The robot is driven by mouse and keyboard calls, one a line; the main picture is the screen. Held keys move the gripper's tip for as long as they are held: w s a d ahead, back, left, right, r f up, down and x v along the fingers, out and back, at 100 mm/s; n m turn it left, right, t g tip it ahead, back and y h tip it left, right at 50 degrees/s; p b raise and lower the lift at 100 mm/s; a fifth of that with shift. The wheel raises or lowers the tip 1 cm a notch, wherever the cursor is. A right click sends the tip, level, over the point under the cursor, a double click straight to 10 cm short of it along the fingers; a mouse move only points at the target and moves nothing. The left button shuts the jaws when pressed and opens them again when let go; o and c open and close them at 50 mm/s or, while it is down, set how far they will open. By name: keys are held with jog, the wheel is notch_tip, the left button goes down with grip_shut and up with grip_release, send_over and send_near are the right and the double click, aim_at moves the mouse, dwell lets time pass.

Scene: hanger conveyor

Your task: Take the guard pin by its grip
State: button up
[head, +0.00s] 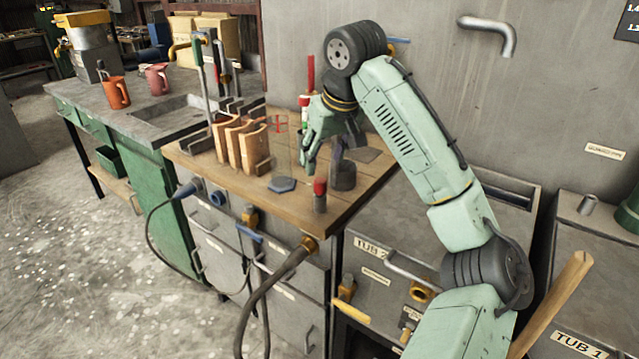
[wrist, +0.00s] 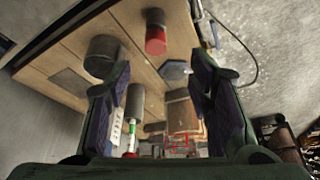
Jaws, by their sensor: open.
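A short grey cylinder with a red top (head: 320,188), which looks like the guard pin's grip though I cannot be sure, stands upright near the table's front corner. It also shows at the top centre of the wrist view (wrist: 155,40). My gripper (head: 318,160) is above the wooden table, behind and higher than the red top, fingers pointing down. In the wrist view my gripper (wrist: 163,72) has its fingers wide apart with nothing held. The red top lies beyond the fingertips, apart from them.
A dark cylinder (head: 343,178) stands just right of my gripper. A blue hexagonal piece (head: 282,185) lies flat on the wooden table (head: 245,190). Wooden upright pieces (head: 250,150) stand left. A red, white and green upright item (head: 304,110) is behind my gripper.

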aim_at(320, 181)
jog(key=x, duration=0.3)
jog(key=shift+w+a+f, duration=0.1)
jog(key=shift+w+f, duration=0.05)
jog(key=shift+f, duration=0.15)
jog(key=shift+d+p+x, duration=0.15)
jog(key=shift+p+x, duration=0.5)
jog(key=shift+x, duration=0.75)
jog(key=shift+d+p+x, duration=0.2)
jog(key=shift+p+x, duration=0.4)
jog(key=shift+x, duration=0.8)
jog(key=shift+c, duration=0.2)
grip_shut()
notch_tip(320, 181, up, 10)
jog(key=shift+r+b, duration=0.1)
jog(key=shift+b, duration=0.95)
